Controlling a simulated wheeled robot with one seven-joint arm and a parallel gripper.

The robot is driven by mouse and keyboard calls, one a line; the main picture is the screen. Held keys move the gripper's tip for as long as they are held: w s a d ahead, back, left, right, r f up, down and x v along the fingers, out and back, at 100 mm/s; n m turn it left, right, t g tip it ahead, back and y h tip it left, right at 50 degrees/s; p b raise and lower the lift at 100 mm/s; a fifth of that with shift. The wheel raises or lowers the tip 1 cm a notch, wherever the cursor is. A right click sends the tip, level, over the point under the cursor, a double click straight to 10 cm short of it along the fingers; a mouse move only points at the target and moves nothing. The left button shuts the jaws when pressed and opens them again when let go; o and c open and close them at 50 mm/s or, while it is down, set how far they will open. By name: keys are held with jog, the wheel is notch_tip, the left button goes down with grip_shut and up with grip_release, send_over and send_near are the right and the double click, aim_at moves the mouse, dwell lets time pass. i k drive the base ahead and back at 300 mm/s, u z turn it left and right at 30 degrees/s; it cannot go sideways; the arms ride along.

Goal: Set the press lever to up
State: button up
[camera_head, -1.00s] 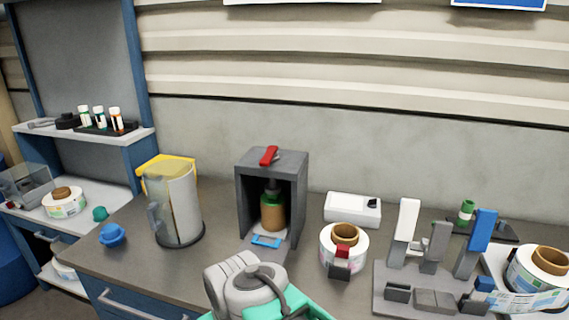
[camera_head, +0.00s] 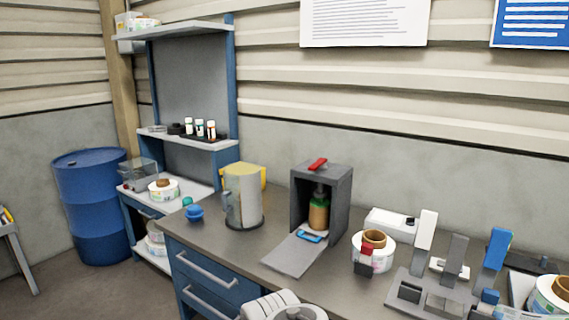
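Which part is the press lever is not clear from this view. A short red lever (camera_head: 318,164) lies low and slightly tilted on top of the grey box-shaped unit (camera_head: 339,195). A fixture (camera_head: 440,298) at the lower right carries a white upright lever (camera_head: 426,229), a grey upright piece (camera_head: 456,258) and a blue upright lever (camera_head: 496,250) that leans a little. An amber bottle with a green top (camera_head: 318,211) stands inside the box, behind a small blue handle (camera_head: 310,236). My gripper is out of view; only a pale part of my arm shows at the bottom edge.
A grey flap (camera_head: 295,256) lies in front of the box. A label reel (camera_head: 373,252) with a red-and-dark piece in front stands between box and fixture. A cylinder with yellow (camera_head: 243,195) and a blue knob (camera_head: 195,212) stand left. A blue drum (camera_head: 92,205) stands farther left.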

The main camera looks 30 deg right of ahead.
aim_at(320, 165)
jog(key=u, duration=0.65)
jog(key=i, duration=1.3)
jog(key=z, duration=0.6)
